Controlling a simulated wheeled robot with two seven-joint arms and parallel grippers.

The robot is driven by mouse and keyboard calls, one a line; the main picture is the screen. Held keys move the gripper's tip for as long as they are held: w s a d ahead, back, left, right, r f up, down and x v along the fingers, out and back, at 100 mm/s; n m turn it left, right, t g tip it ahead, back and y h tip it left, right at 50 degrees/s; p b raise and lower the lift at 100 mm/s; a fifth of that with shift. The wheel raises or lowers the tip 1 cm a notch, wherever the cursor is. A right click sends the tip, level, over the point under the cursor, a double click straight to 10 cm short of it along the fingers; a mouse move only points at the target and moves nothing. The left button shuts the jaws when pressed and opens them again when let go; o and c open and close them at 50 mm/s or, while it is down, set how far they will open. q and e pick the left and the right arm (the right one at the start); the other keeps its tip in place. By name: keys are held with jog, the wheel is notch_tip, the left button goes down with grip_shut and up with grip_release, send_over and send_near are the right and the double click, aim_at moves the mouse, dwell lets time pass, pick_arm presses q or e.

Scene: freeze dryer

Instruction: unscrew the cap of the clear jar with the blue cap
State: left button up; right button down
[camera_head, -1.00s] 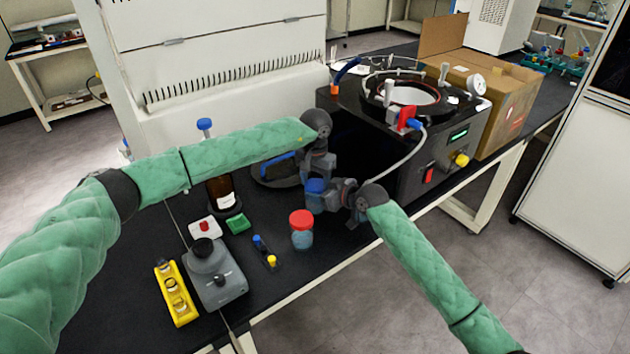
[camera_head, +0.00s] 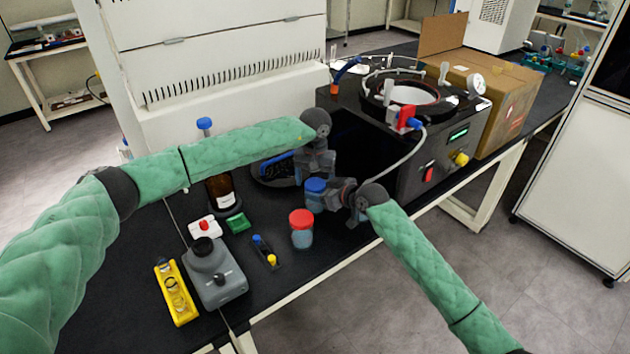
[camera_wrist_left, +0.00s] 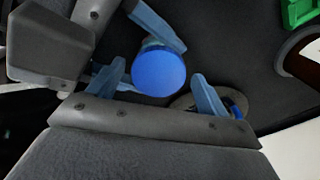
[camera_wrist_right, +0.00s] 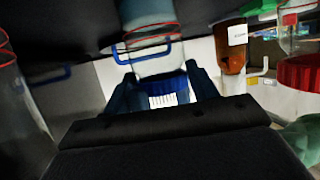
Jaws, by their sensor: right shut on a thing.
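The clear jar (camera_head: 314,202) with the blue cap (camera_head: 316,185) stands upright in my right gripper (camera_head: 327,193), above the black bench. The right gripper is shut on the jar; its fingers flank it in the right wrist view (camera_wrist_right: 160,88), where the picture is upside down. My left gripper (camera_head: 317,172) points down just above the cap. In the left wrist view its fingers (camera_wrist_left: 158,88) are spread wide, with the round top of the blue cap (camera_wrist_left: 158,72) between and below them. Whether they touch the cap cannot be told.
A jar with a red cap (camera_head: 301,230) stands close in front. A brown bottle (camera_head: 221,192), a green piece (camera_head: 238,223), a small rack (camera_head: 265,252), a grey device (camera_head: 215,273) and a yellow holder (camera_head: 174,294) are to the left. The black freeze dryer (camera_head: 400,150) stands behind right.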

pick_arm(q)
jog(key=shift+r, duration=2.3)
jog(key=shift+c, duration=0.4)
jog(key=shift+r+m, duration=1.6)
jog(key=shift+r, duration=0.05)
jog(key=shift+f, duration=3.95)
jog(key=c, duration=1)
jog(key=shift+n, duration=1.6)
